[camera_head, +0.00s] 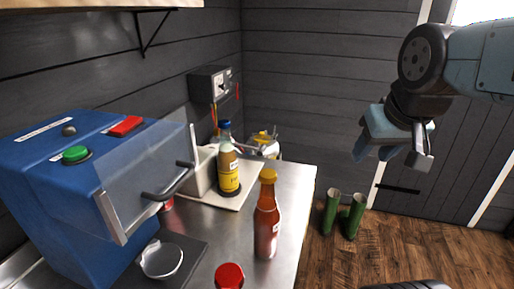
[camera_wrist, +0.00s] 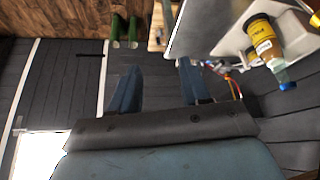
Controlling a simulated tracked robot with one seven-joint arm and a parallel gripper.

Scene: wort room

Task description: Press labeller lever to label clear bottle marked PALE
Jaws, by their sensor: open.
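A clear bottle (camera_head: 228,158) with pale contents, a blue cap and a yellow label stands upright on a dark round pad on a pale board. Its label print is too small to read for certain. It also shows in the wrist view (camera_wrist: 264,38), at upper right. A cream labeller (camera_head: 203,172) stands just left of the bottle. A thin upright pale bar (camera_head: 193,145), seemingly its lever, rises there, partly behind the clear guard. My gripper (camera_head: 391,154) is open and empty, in the air far right of the bottle, beyond the counter. Its fingers show apart in the wrist view (camera_wrist: 158,88).
An amber bottle (camera_head: 266,222) with a yellow cap stands in front of the board, and a red cap (camera_head: 229,276) is nearer. A blue machine (camera_head: 60,185) with a clear guard and dark handle fills the left. Green boots (camera_head: 343,214) stand on the floor.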

